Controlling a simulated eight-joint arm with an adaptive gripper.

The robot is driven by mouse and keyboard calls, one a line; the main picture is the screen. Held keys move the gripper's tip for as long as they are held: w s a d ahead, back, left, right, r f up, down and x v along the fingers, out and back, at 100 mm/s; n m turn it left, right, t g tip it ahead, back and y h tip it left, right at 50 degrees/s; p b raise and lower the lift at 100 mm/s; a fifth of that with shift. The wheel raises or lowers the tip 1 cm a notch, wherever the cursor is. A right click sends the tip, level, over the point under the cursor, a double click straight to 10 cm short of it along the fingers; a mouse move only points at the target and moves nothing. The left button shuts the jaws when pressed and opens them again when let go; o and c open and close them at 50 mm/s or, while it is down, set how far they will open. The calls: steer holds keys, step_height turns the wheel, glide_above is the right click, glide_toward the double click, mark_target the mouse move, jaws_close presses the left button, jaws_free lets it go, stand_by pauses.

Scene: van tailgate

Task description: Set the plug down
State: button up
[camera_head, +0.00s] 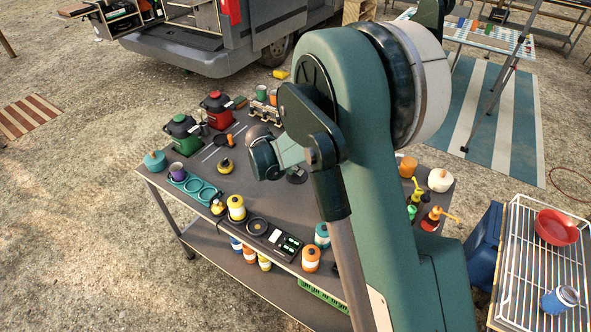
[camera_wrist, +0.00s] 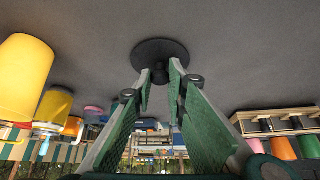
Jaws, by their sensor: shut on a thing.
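The plug (camera_wrist: 160,52) is a flat black disc with a short knob, seen in the wrist view at top centre. My gripper (camera_wrist: 161,76) has its two green-padded fingers converging on the knob, shut on it. The disc lies against or very close to the grey table top; I cannot tell whether it touches. In the head view a dark round disc (camera_head: 296,175), probably the plug, shows just below my arm's end; my fingers there are mostly hidden by my own arm.
The table (camera_head: 205,160) carries red and green pots, a teal tray (camera_head: 196,187), a yellow container (camera_head: 236,208) and a dark panel at its front. A wooden rack (camera_wrist: 272,121) with coloured cups stands at right in the wrist view. Bare table surrounds the plug.

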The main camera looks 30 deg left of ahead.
steer(key=shift+f, duration=0.2)
steer(key=o, duration=0.8)
steer(key=shift+o, duration=0.2)
steer(key=shift+r, duration=0.15)
steer(key=shift+r, duration=0.15)
steer(key=p+v, duration=0.1)
steer(key=v, duration=1)
steer(key=shift+s+r, duration=0.3)
